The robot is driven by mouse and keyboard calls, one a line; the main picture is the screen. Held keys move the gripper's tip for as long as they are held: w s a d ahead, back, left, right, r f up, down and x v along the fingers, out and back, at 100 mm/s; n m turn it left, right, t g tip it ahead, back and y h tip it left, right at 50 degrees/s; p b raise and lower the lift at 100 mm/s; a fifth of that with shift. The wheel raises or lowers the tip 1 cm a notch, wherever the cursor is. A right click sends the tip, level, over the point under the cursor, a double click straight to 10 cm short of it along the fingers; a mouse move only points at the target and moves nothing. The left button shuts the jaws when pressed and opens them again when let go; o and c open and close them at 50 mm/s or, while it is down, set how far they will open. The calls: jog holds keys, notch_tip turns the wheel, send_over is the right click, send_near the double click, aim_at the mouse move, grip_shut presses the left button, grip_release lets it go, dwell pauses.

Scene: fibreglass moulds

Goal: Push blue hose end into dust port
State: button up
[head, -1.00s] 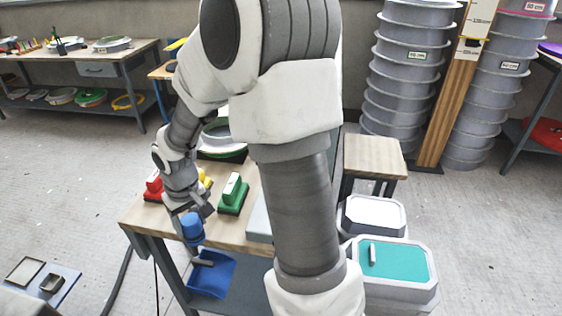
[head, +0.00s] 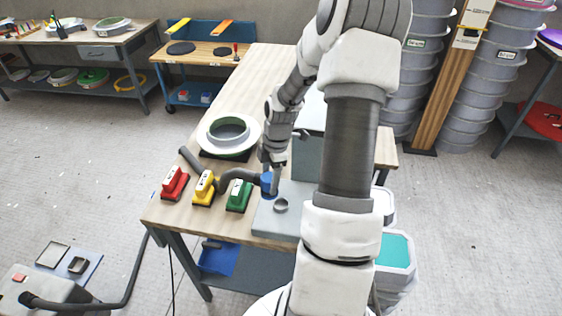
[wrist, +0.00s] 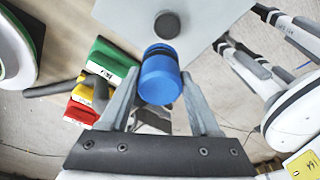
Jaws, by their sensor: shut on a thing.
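The blue hose end (head: 267,183) is held by my gripper (head: 272,180) just above the grey plate at the table's front right. In the wrist view the blue hose end (wrist: 161,82) sits between the two fingers of my gripper (wrist: 160,76), which touch its sides. The dust port (head: 281,205) is a short, dark grey round stub on the plate. It also shows in the wrist view (wrist: 167,25), apart from the blue end and beyond it. The exact height of the blue end over the plate is hard to tell.
Red (head: 174,184), yellow (head: 204,188) and green (head: 239,196) sanding blocks stand left of the plate (head: 262,222). A green-rimmed round mould (head: 229,131) and a grey box (head: 307,157) stand farther back.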

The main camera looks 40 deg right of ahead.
jog(key=d+n, duration=0.1)
jog(key=s+d+r+n+p, duration=0.1)
jog(key=shift+s+d, duration=0.3)
jog(key=shift+d, duration=0.05)
jog(key=shift+f+b, duration=2.05)
jog(key=shift+f, duration=0.8)
jog(key=shift+d, duration=0.1)
jog(key=shift+f, duration=0.55)
dwell(0.5)
jog(key=o, duration=1.3)
jog(key=shift+o, duration=0.2)
